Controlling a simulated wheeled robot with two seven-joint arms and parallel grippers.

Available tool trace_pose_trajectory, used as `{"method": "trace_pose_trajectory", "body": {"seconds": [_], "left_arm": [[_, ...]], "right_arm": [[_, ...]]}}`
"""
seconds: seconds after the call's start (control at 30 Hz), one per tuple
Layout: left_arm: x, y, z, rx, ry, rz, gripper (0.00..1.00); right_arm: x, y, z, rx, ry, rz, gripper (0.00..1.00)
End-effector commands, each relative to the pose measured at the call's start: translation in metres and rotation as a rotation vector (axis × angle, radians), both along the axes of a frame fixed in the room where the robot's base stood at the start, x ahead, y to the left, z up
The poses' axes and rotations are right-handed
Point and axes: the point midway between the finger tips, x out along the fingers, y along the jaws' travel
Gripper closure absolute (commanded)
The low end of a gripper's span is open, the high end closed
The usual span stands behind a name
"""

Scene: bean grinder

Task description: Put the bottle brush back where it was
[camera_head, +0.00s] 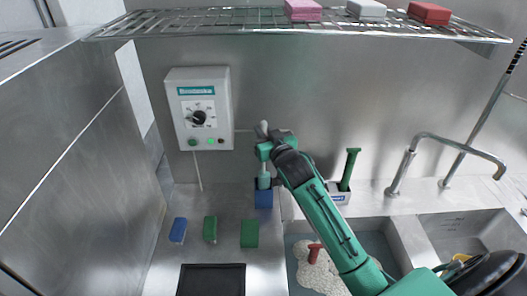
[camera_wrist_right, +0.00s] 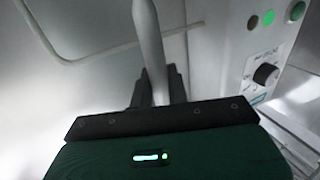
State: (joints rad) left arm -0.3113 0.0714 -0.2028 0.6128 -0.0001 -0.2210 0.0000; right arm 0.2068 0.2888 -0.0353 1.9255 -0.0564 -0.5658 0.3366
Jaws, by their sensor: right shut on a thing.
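My right gripper (camera_head: 264,148) is shut on the bottle brush, below the control box's right side. The brush's pale handle top (camera_head: 263,128) sticks up above the fingers. In the right wrist view the handle (camera_wrist_right: 148,42) rises between the dark fingers (camera_wrist_right: 158,88). The brush's pale teal lower end (camera_head: 264,181) points down at a small blue holder (camera_head: 264,199) against the back wall. I cannot tell whether its tip is inside the holder or just above it. My left gripper is not in view.
A control box (camera_head: 199,108) hangs on the back wall under a wire shelf (camera_head: 220,22). A blue sponge (camera_head: 178,230) and green sponges (camera_head: 250,233) lie on the counter. A green-handled tool (camera_head: 349,168) stands in a white holder (camera_head: 339,197). Sink basins and a tap (camera_head: 408,160) are right.

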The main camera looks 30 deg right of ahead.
Motion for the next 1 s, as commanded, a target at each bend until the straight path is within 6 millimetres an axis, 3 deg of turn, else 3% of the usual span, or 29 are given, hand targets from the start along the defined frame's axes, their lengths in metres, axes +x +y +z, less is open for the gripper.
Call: {"method": "trace_pose_trajectory", "body": {"seconds": [0.1, 0.2, 0.6, 0.97, 1.0], "left_arm": [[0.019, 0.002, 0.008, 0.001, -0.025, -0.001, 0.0], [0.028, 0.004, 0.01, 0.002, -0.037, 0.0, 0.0], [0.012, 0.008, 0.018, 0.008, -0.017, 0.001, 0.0], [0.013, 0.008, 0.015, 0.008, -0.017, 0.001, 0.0], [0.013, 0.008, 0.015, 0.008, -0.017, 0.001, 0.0]], "right_arm": [[0.0, 0.0, -0.023, 0.002, 0.004, -0.001, 1.0], [0.0, 0.0, -0.033, 0.001, 0.0, -0.001, 1.0], [0.0, 0.0, -0.079, 0.0, 0.001, -0.001, 1.0], [0.0, 0.0, -0.083, 0.0, -0.001, -0.001, 1.0], [0.0, 0.0, -0.084, 0.0, -0.001, -0.001, 0.82]]}}
